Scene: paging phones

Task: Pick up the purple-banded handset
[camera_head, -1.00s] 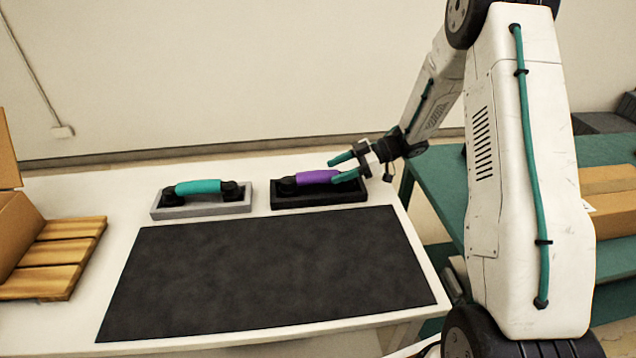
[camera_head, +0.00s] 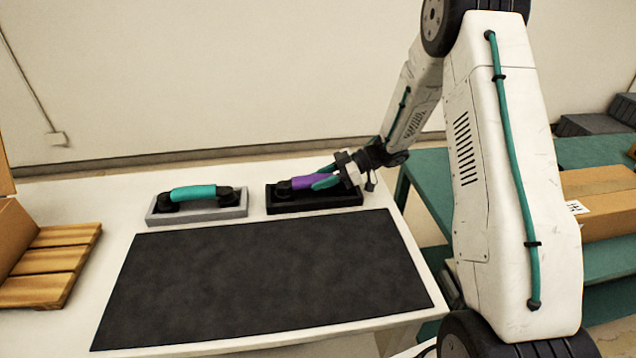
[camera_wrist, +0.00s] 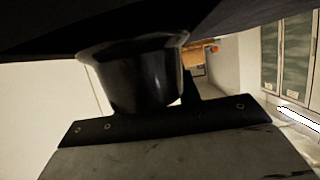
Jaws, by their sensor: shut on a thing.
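The purple-banded handset (camera_head: 303,183) lies in its black cradle (camera_head: 320,202) at the back right of the white table. My gripper (camera_head: 322,181) is shut on it, with its teal fingers at the purple band from the right side. The fingers hide part of the handset's right end. In the wrist view, a dark rounded end piece (camera_wrist: 140,75), likely the handset's, fills the middle close to the camera. The fingertips do not show clearly there.
A teal-banded handset (camera_head: 194,193) rests in a grey cradle (camera_head: 225,211) to the left. A dark mat (camera_head: 265,275) covers the table's front. A wooden pallet (camera_head: 48,270) and a cardboard box (camera_head: 12,232) are at the far left. A green bench (camera_head: 430,185) stands at right.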

